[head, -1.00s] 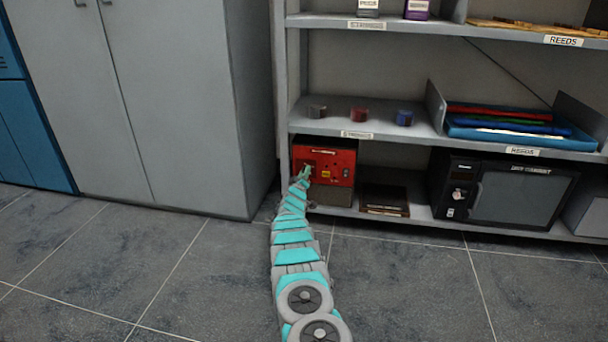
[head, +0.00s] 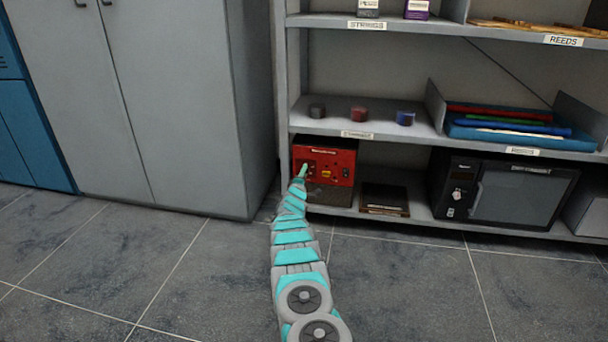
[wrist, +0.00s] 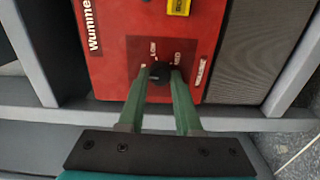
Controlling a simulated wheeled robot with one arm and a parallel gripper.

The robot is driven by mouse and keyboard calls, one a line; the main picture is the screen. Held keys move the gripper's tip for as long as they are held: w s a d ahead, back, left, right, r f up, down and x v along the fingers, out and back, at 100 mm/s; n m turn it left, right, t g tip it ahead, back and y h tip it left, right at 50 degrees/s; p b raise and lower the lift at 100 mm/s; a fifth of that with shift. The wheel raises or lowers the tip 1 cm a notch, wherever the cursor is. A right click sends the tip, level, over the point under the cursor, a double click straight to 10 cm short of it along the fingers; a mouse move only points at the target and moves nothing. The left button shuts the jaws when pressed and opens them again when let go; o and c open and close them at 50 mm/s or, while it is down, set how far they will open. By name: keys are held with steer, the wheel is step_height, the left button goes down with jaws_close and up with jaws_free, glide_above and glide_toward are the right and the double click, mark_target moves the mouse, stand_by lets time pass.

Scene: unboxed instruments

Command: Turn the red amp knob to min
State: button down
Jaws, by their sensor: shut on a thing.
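The red amp (head: 338,152) stands at the left end of the bottom shelf. In the wrist view its red panel (wrist: 112,40) appears turned sideways, with the lettering running up the picture. A small dark knob (wrist: 159,77) sits on a darker patch with small labels around it. My gripper (wrist: 160,71) is shut on this knob, one green finger on each side. In the head view my gripper (head: 303,171) reaches the amp's front and hides the knob. I cannot tell which mark the knob points to.
A yellow part (wrist: 179,6) sits on the amp panel near the knob. A dark flat box (head: 385,199) lies right of the amp, then a black oven-like unit (head: 520,193). The middle shelf (head: 430,135) is close above the amp. The floor in front is clear.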

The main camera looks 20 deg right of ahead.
steer(key=shift+n, duration=0.3)
steer(key=c, duration=0.6)
jaws_free()
steer(key=shift+s, duration=0.1)
steer(key=p+v, duration=0.1)
steer(key=v, duration=0.6)
steer(key=shift+s+a, duration=0.2)
steer(key=shift+s, duration=0.05)
stand_by(0.5)
